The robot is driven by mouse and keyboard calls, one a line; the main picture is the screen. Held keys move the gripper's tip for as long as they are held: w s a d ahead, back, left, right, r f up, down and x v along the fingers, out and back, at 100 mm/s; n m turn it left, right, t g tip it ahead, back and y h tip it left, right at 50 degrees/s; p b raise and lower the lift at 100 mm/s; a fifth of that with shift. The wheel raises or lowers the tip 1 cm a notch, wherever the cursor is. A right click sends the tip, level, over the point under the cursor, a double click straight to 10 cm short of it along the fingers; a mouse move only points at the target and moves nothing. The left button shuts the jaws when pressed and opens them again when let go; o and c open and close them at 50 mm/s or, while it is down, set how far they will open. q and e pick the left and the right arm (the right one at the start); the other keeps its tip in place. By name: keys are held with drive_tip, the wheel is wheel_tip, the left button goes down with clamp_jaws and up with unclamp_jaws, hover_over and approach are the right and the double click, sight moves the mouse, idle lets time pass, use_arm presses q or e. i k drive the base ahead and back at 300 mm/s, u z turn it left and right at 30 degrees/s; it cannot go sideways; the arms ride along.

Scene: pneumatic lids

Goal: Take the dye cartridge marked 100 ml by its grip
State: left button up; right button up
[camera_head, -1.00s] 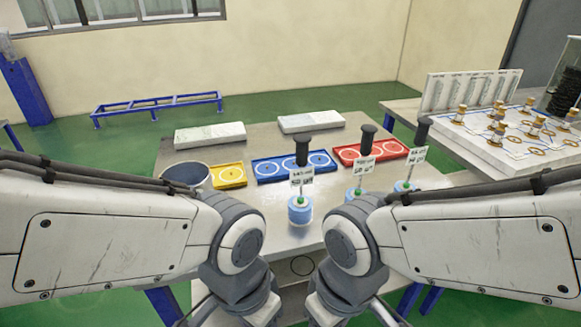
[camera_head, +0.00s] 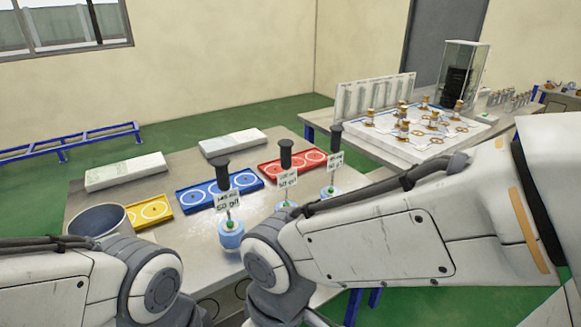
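Three dye cartridges stand upright on the grey table, each with a light blue body, a tag on a stem and a black grip on top. The left cartridge (camera_head: 231,234) is nearest and clear of the others. The middle cartridge (camera_head: 285,160) has its lower body partly hidden behind my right arm. The right cartridge (camera_head: 331,191) stands farther right, just beyond that arm.
Yellow (camera_head: 151,211), blue (camera_head: 219,191) and red (camera_head: 290,162) trays with ring markings lie behind the cartridges. A grey round bin (camera_head: 98,221) stands at left. Two pale slabs lie at the back. A side table at right carries a white board (camera_head: 410,142) with brass-coloured parts.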

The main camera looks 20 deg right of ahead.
sight(287, 179)
drive_tip(key=z, duration=1.45)
drive_tip(key=i, duration=0.8)
drive_tip(key=u, duration=0.35)
